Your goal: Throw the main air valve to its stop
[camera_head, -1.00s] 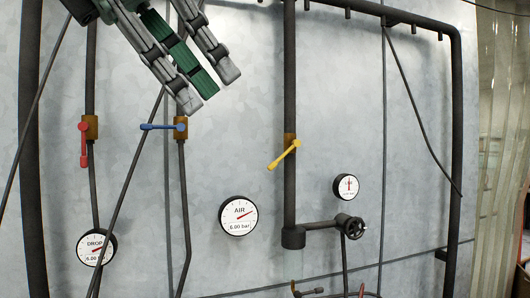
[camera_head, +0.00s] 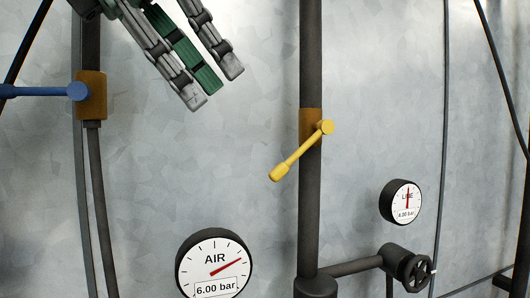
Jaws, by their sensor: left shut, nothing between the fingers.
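A yellow lever valve (camera_head: 299,152) sits on a brass-coloured body (camera_head: 309,122) on the thick dark vertical pipe (camera_head: 311,220), right of centre. Its handle slants from the pivot at the upper right down to the lower left, across the pipe. My left gripper (camera_head: 213,87) comes in from the top, up and left of the lever and apart from it. It is shut and empty. The AIR gauge (camera_head: 213,262) at the bottom reads 6.00 bar. My right gripper is out of view.
A blue lever (camera_head: 38,91) on a brass body (camera_head: 92,96) points left at the left edge. A LINE gauge (camera_head: 402,202) reads 4.00 bar above a dark handwheel (camera_head: 414,272). Bare metal wall lies between my gripper and the yellow lever.

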